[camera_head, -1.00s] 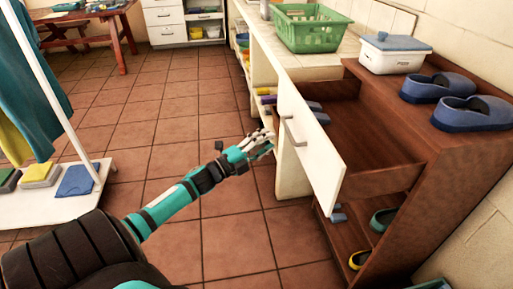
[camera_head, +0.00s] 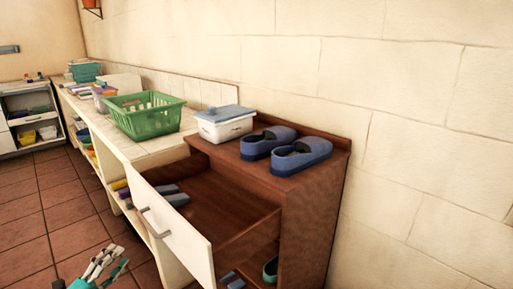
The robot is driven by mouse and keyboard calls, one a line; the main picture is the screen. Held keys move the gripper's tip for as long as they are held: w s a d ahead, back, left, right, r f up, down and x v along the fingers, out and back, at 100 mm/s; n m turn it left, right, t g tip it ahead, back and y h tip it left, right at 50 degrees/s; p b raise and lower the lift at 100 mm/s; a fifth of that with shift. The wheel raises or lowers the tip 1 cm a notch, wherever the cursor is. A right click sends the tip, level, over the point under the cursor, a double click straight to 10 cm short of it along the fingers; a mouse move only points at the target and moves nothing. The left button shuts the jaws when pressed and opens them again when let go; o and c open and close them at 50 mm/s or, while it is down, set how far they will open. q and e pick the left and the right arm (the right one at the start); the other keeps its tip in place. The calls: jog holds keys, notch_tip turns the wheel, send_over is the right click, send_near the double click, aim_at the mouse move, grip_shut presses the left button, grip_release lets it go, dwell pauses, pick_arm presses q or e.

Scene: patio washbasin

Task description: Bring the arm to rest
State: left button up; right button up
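My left gripper (camera_head: 112,258) shows at the bottom left, over the tiled floor. Its fingers look spread and empty, and it is apart from the drawer. The drawer (camera_head: 170,231) in the brown cabinet (camera_head: 305,200) is pulled out, with a white front and a metal handle (camera_head: 153,224). Dark blue-grey items (camera_head: 172,196) lie in or by its far end. My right gripper is not in view.
A pair of blue shoes (camera_head: 290,151) and a white lidded box (camera_head: 223,128) stand on the cabinet. A green basket (camera_head: 148,119) is on the white counter beside it. Open floor (camera_head: 35,222) lies at the left; the wall closes the right.

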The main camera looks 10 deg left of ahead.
pick_arm(q)
jog(key=s+a+f+n+g+y+p, duration=0.1)
jog(key=s+f+n+g+y+p, duration=0.1)
jog(key=f+n, duration=0.35)
jog(key=s+a+f+n+g+y+p, duration=0.1)
jog(key=s+f+n+y+p, duration=0.15)
jog(key=f, duration=0.65)
jog(key=s+d+f+n+g+y+p, duration=0.1)
jog(key=s+d+f+n+g, duration=0.15)
jog(key=s+f, duration=0.4)
jog(key=s+d+f+n+g+y+p, duration=0.1)
jog(key=s+f+n+g+p, duration=0.15)
jog(key=f, duration=0.65)
jog(key=s+d+f+n+g+p, duration=0.1)
jog(key=s+d+f+g, duration=0.2)
jog(key=s+d, duration=0.3)
jog(key=s+d+f+n+g+h+p, duration=0.1)
jog(key=s+d+f, duration=0.4)
jog(key=s, duration=0.9)
jog(key=s+d+f+n+g+p, duration=0.2)
jog(key=s+d+f+g, duration=0.3)
jog(key=s, duration=0.5)
jog(key=shift+s+d+g+h+p, duration=0.2)
jog(key=shift+d+g+h+p, duration=0.3)
jog(key=shift+d, duration=0.5)
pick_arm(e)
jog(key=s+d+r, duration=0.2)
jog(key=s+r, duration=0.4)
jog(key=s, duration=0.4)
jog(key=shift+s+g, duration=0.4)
